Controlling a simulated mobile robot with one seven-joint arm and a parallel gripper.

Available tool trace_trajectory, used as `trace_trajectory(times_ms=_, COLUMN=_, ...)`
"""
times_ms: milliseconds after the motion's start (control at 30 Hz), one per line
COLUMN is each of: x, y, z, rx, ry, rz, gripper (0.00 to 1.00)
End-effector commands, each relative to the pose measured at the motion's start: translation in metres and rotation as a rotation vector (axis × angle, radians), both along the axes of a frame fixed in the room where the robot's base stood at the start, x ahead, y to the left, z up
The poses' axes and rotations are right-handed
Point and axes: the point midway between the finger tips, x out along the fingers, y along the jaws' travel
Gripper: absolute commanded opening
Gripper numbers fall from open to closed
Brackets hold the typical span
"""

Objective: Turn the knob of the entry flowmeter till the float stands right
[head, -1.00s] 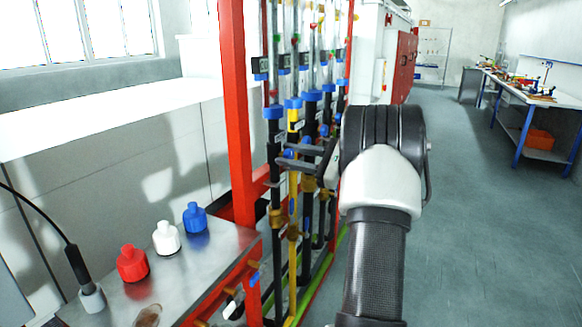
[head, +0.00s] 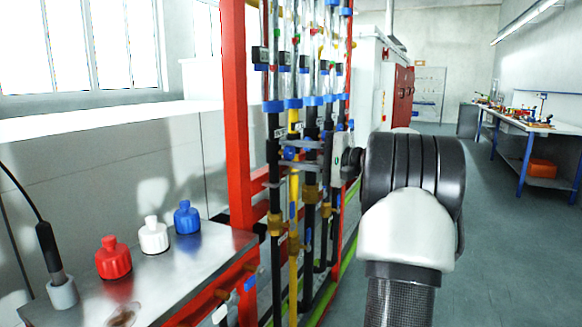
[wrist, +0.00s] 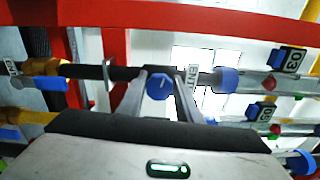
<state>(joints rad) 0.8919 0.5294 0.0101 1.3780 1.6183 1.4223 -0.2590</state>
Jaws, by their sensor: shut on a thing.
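The entry flowmeter (head: 273,85) is the leftmost clear tube in the rack, above a black pipe. In the wrist view its tube (wrist: 250,82) lies sideways, with a blue collar and a white label reading "ENT" (wrist: 193,77) on the pipe. Small red and green marks show in the tube near a black tag (wrist: 289,60); I cannot tell clearly which is the float or read its height. The blue knob (wrist: 158,87) sits between my fingertips. My gripper (wrist: 161,90) is shut on it; in the head view my gripper (head: 292,153) reaches in from the right.
Several similar tubes and pipes, one yellow (head: 294,200), stand close to the right. A red post (head: 236,110) stands at left. A steel bench (head: 190,265) holds red (head: 113,260), white (head: 154,236) and blue (head: 187,218) bottles. The floor at right is clear.

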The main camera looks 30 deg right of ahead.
Motion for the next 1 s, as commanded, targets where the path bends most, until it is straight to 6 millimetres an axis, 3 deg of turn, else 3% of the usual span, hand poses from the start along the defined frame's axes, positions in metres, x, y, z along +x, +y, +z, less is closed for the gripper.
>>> trace_trajectory(times_ms=1000, x=0.0004, y=-0.0017, z=-0.0029, rx=-0.773, ry=-0.453, rz=-0.001, gripper=0.09)
